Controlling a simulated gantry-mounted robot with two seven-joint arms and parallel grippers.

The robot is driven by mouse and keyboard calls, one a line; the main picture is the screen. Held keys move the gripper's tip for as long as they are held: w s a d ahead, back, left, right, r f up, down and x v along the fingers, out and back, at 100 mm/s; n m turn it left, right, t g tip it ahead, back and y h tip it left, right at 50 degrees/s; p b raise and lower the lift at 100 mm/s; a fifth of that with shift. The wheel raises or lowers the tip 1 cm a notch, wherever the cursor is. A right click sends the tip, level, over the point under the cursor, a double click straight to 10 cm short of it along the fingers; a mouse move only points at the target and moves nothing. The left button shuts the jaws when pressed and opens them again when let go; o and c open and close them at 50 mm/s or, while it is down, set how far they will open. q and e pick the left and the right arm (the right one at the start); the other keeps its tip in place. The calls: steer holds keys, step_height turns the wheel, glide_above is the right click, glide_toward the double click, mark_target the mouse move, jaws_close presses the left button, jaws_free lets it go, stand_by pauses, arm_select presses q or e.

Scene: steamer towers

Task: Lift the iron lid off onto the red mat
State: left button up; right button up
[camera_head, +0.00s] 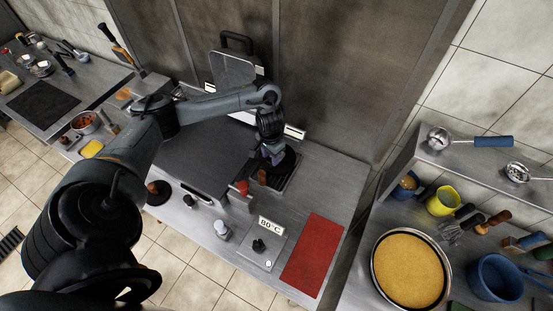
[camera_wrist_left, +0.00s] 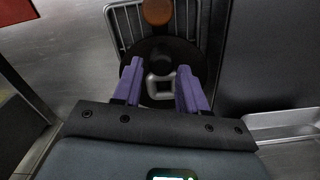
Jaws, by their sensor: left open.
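The iron lid is a dark round disc (camera_wrist_left: 160,52) with a grey loop handle (camera_wrist_left: 161,87) in the left wrist view. In the head view its dark edge (camera_head: 288,165) shows below my gripper, over a wire grate (camera_head: 284,182). My left gripper (camera_head: 272,157) points down over the lid. Its two purple fingers (camera_wrist_left: 160,88) are open, one on each side of the handle, with a gap to it visible. What lies under the lid is hidden. The red mat (camera_head: 314,256) lies flat and bare on the counter to the right of the lid.
A brown round knob (camera_wrist_left: 157,11) stands by the lid. A red object (camera_head: 242,187) sits left of the grate. A tall metal panel (camera_head: 330,80) rises behind. A shelf with utensils is at right.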

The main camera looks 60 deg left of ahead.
mark_target(270, 160)
arm_select(q)
steer(key=shift+s+f, duration=0.15)
steer(key=shift+f, duration=1.65)
jaws_close()
steer(key=shift+r, duration=0.75)
steer(key=r, duration=0.2)
steer(key=w+r+p, duration=0.1)
steer(key=shift+d+r, duration=0.25)
steer(key=shift+r, duration=0.1)
steer(key=w+d+r+p, duration=0.4)
steer(key=w+d+r, duration=0.2)
steer(key=w, duration=0.2)
steer(key=shift+d, duration=0.3)
steer(key=shift+w+f, duration=0.1)
